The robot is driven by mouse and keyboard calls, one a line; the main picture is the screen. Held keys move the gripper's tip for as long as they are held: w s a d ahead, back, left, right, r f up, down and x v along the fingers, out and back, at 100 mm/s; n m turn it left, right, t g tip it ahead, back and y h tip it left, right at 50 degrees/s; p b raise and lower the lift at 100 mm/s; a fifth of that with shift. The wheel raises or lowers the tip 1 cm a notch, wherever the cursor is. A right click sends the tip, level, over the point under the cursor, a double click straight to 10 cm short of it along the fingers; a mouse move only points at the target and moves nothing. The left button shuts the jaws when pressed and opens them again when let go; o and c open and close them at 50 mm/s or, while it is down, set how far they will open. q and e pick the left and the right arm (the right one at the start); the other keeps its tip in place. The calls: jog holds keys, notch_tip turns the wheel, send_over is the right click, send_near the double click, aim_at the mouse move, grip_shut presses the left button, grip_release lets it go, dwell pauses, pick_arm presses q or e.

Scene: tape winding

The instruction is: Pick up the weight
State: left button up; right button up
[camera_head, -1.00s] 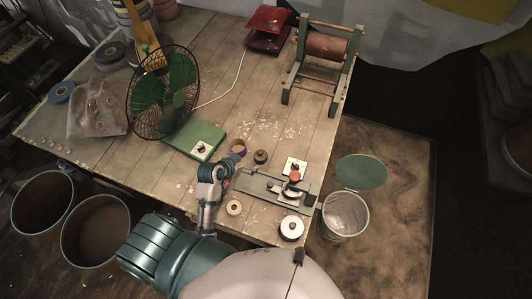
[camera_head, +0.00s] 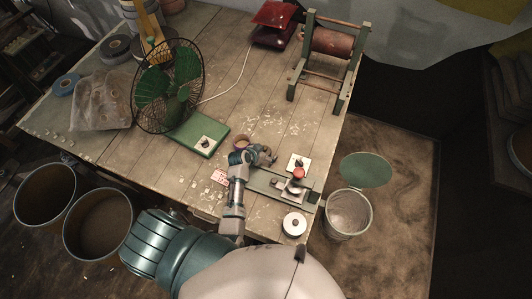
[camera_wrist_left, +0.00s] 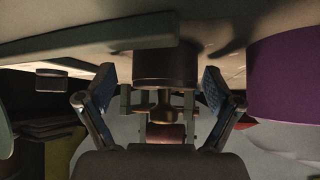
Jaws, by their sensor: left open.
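The weight (camera_wrist_left: 165,68) is a small dark cylinder with a knob, between the two fingers in the left wrist view, standing against the tabletop. My left gripper (camera_wrist_left: 157,92) is open, with a pad on either side of the weight; whether either pad touches it I cannot tell. My right gripper is not in view.
A purple tape roll (camera_wrist_left: 290,75) is close beside the gripper; it also shows in the head view (camera_head: 241,143). A green fan (camera_head: 168,88) stands to the left. A white roll (camera_head: 294,224) lies near the front edge. A bin (camera_head: 348,214) stands right of the table (camera_head: 250,90).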

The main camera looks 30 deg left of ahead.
pick_arm(q)
jog(key=shift+a+f, duration=0.15)
jog(key=shift+a, duration=0.35)
jog(key=c, duration=0.5)
jog(key=shift+d, duration=0.2)
jog(key=c, duration=0.8)
jog(key=shift+d, duration=0.1)
jog(key=shift+c, duration=1.4)
jog(key=shift+d, duration=0.2)
